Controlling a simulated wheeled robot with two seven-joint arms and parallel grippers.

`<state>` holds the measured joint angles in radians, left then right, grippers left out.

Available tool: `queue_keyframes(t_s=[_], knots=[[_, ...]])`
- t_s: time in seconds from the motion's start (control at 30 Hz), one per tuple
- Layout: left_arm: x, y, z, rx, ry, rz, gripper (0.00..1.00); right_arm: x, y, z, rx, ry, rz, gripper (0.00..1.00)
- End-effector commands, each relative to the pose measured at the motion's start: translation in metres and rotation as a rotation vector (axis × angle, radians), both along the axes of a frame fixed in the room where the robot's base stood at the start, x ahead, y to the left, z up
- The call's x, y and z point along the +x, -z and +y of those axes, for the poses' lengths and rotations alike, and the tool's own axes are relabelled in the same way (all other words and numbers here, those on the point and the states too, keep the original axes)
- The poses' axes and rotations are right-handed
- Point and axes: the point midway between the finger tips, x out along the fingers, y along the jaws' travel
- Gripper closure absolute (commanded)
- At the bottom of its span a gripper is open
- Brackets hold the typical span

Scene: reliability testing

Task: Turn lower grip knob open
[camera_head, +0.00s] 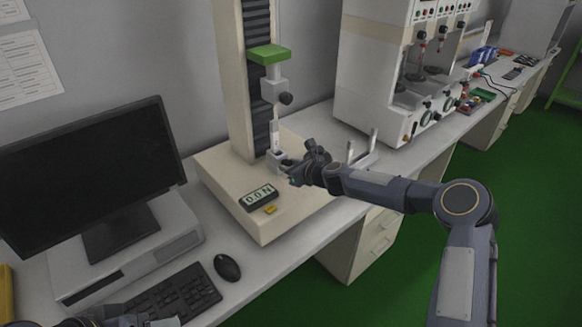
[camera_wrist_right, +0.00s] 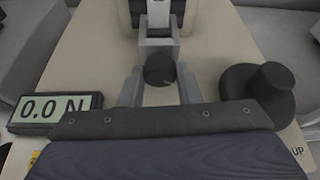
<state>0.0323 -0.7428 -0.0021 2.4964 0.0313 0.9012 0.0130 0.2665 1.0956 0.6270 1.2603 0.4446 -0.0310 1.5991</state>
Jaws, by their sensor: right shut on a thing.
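The tensile tester has an upper grip (camera_head: 272,90) with a black knob (camera_head: 286,99) and a lower grip (camera_head: 278,158) below it. My right gripper (camera_head: 288,171) is at the lower grip, its arm reaching in from the right. In the right wrist view, its two fingers are on either side of the dark round lower grip knob (camera_wrist_right: 159,69) and shut on it. The knob's turn angle cannot be told. A light vertical specimen (camera_head: 275,135) shows just above the lower grip. Part of my left arm shows at the bottom left edge; its jaws cannot be made out.
The tester's display (camera_head: 258,197) reads 0.0 N, also in the right wrist view (camera_wrist_right: 52,110). A black round control (camera_wrist_right: 258,90) sits on the base to the right of the fingers. A monitor (camera_head: 90,170), keyboard (camera_head: 170,298) and mouse (camera_head: 227,267) stand at left.

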Motion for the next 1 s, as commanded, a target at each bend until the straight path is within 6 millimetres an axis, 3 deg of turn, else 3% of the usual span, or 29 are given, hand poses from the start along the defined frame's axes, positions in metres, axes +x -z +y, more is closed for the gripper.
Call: queue_keyframes(t_s=[0.6,1.0], knots=[[0.000,0.068,0.000,0.000,0.000,0.000,0.44,-0.002,0.005,0.003,-0.327,0.000,-0.240,0.92],[0.000,0.091,0.000,0.000,0.000,0.000,0.44,-0.003,0.004,0.003,-0.465,0.000,-0.338,0.93]])
